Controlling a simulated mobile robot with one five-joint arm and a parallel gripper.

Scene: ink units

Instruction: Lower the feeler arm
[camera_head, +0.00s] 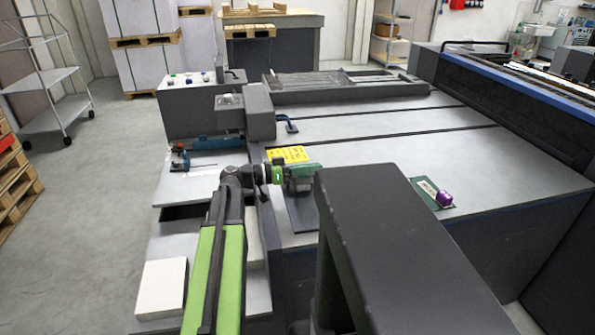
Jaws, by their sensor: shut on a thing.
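My gripper (306,180) is over the near left part of the machine's light grey table (385,138), at the end of my green and black arm. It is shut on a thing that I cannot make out. Its tips are small here, and a large dark block in front covers the area just to their right. I cannot surely pick out the feeler arm. A small teal lever (288,124) sticks out from a dark grey housing (259,110), beyond my gripper and apart from it.
A yellow label (288,155) lies just behind my gripper, and a dark plate (303,213) lies below it. A purple knob (444,199) sits on a green card (428,188) at the right. A white block (162,287) is at the near left. The table's far middle is clear.

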